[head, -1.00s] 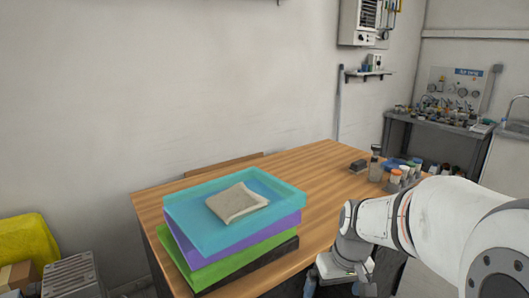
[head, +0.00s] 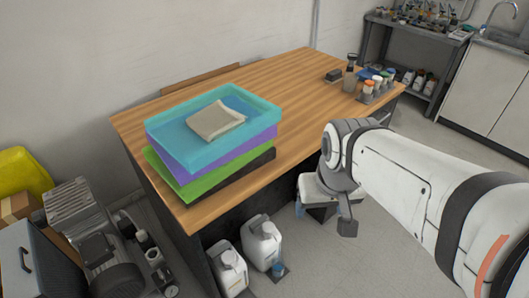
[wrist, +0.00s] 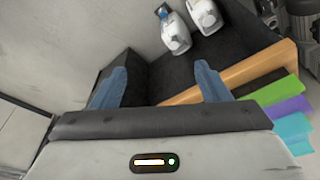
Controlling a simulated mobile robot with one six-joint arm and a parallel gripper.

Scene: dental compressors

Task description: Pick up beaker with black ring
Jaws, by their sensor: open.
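A clear beaker-like container with a dark band at its top (head: 350,76) stands upright on the far right part of the wooden table in the head view. It looks like the beaker with black ring, but it is small there. My gripper (wrist: 158,80) is open and empty in the wrist view, its two bluish fingers spread apart. It is beside the table's front edge, well away from the beaker and nearer the camera. The beaker does not show in the wrist view.
Stacked teal, purple and green trays with a folded cloth (head: 216,120) stand on the table (head: 285,95). A dark block (head: 333,76) and several capped bottles (head: 368,90) are near the beaker. White jugs (head: 263,243) stand below. The table's middle is clear.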

